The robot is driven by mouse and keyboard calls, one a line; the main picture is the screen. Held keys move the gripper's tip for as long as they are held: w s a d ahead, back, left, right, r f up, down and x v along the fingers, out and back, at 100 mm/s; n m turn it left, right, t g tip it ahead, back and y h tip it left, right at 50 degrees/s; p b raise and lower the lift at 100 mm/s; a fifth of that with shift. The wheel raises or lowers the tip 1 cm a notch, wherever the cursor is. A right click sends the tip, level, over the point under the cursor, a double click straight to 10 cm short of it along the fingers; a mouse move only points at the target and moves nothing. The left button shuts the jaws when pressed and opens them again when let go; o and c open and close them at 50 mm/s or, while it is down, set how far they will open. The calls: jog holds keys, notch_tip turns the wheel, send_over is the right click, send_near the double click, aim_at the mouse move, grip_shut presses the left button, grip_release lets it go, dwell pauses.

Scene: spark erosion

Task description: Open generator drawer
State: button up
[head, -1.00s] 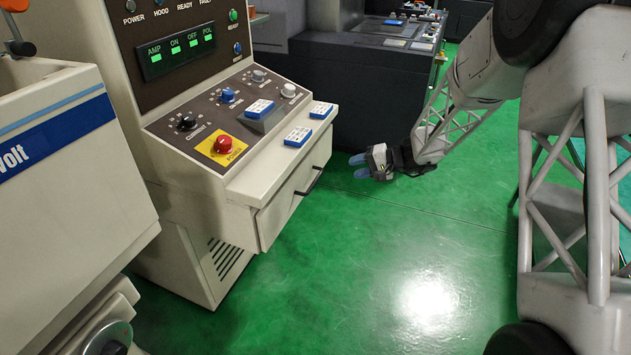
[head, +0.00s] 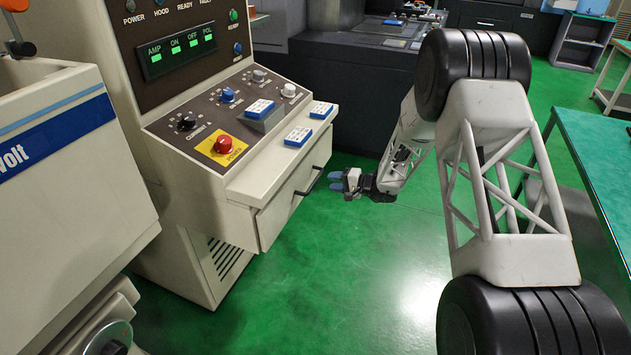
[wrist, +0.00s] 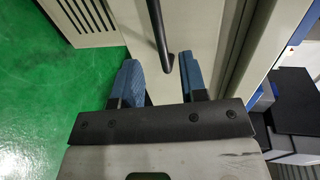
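The generator drawer (head: 291,200) is a cream front panel low on the generator cabinet, and it looks shut. Its black bar handle (head: 309,182) crosses the panel. My gripper (head: 338,181) is just right of the handle in the head view, blue fingers pointing at it. In the wrist view the two blue fingers of my gripper (wrist: 162,78) are apart, with nothing held between them. There the handle (wrist: 158,35) lies ahead, its near end in line with the gap between the fingertips. I cannot tell whether the fingers touch it.
The generator's sloped control panel (head: 215,115) has a red knob on yellow, and small blue-and-white boxes (head: 298,137) lie on its ledge. A cream machine (head: 65,200) stands at left. A green-topped table (head: 600,150) is at right. Green floor is clear before the drawer.

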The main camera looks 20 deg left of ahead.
aim_at(316, 179)
jog(key=shift+a, duration=0.1)
jog(key=shift+x, duration=3.8)
grip_shut()
